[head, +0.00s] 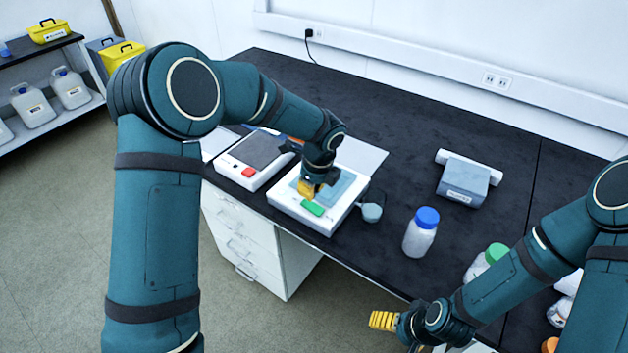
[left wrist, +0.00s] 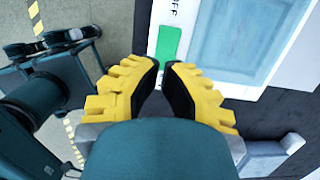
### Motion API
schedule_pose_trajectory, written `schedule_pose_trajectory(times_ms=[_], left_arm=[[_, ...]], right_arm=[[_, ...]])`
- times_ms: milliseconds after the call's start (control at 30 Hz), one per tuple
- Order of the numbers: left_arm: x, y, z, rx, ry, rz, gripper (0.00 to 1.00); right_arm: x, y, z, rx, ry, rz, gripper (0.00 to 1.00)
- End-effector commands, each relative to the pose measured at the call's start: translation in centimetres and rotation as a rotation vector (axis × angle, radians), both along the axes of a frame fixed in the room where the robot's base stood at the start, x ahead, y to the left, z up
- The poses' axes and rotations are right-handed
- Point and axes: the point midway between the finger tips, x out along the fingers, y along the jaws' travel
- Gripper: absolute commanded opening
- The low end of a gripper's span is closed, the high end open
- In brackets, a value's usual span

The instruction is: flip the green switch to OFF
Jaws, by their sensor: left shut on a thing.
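The green switch (head: 313,208) is on the front of a white device (head: 325,228) with a pale blue top plate, on the dark bench. In the left wrist view the green switch (left wrist: 168,45) shows just past my fingertips, with the letters OFF printed beside its far end. My left gripper (head: 306,188) is low over the device at the switch. In the left wrist view its yellow fingers (left wrist: 163,72) are nearly together on the near end of the switch, which they partly hide. My right gripper (head: 382,320) is off the bench's front edge, away from the switch; its opening is unclear.
A similar white device with a red switch (head: 249,172) stands to the left. A small round cup (head: 372,212), a blue-capped bottle (head: 421,232) and a grey box (head: 463,181) stand to the right. The bench's back middle is clear.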

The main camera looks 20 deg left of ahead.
Motion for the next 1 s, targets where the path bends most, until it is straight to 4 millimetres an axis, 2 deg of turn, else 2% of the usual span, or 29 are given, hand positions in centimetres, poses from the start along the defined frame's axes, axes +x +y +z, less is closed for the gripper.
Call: schedule_pose_trajectory(times_ms=[33,200,400,833,1000], left_arm=[[0.0,0.2,-1.3,0.001,0.004,0.001,0.00],[0.2,0.6,-4.0,0.001,0.002,-0.001,0.00],[0.4,0.9,-5.7,0.000,0.000,0.000,0.00],[0.4,1.0,-5.9,0.000,0.000,0.000,0.00],[0.4,1.4,-6.0,-0.045,0.021,0.004,0.00]], right_arm=[[0.1,0.0,-0.5,0.000,-0.001,0.000,0.86],[0.2,0.0,-1.3,-0.001,-0.005,-0.001,0.86],[0.3,0.0,-1.7,-0.002,-0.008,-0.002,0.86],[0.4,0.0,-1.7,-0.001,-0.009,-0.002,0.86],[0.2,0.0,-0.4,0.000,-0.004,-0.001,0.86]])
